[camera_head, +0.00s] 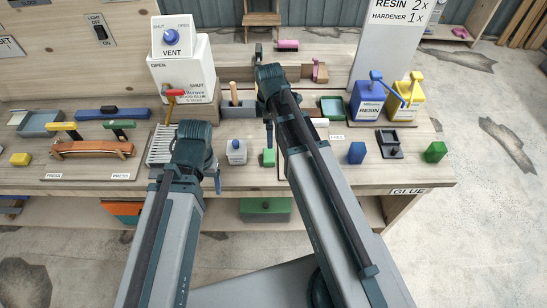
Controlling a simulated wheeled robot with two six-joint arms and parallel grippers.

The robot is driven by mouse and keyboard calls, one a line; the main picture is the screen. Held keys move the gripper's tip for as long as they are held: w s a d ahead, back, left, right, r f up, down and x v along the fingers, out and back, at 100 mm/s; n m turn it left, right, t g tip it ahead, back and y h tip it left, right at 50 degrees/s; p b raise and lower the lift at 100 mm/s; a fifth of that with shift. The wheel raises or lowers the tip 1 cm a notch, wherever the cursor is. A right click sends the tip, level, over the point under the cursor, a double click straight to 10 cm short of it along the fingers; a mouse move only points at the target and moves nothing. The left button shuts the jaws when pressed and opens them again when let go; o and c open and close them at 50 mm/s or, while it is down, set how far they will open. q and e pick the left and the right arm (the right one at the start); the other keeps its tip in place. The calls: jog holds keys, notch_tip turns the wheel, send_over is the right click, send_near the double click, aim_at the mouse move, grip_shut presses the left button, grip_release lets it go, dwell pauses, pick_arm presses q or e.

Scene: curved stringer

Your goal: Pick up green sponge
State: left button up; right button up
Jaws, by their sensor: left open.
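A green block (435,152), which looks like the green sponge, lies near the right front corner of the workbench (310,182). A smaller green object (269,157) stands near the bench's middle, beside my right arm; I cannot tell what it is. My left gripper (192,148) is open over the left-middle of the bench, far to the left of the green block. My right gripper (267,82) is further back over the bench, left of and behind the block. Its fingers are mostly hidden by its own wrist, so its opening is unclear. Neither gripper touches the green block.
A blue block (357,152) and a black holder (389,144) stand left of the green block. Blue resin (367,101) and yellow (403,102) pump containers stand behind. A white vent box (183,72) stands at the back left. The bench's right edge is close to the block.

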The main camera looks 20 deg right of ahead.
aim_at(269, 154)
notch_tip(269, 154, down, 8)
jog(key=b, duration=0.7)
jog(key=shift+a, duration=0.1)
jog(key=shift+r, duration=0.1)
jog(key=f+b, duration=0.5)
jog(key=shift+s+a+f, duration=0.1)
jog(key=shift+a+f, duration=0.1)
jog(key=shift+r, duration=0.1)
jog(key=shift+c, duration=0.3)
jog(key=c, duration=1)
jog(key=shift+r, duration=0.15)
jog(key=shift+c, duration=0.2)
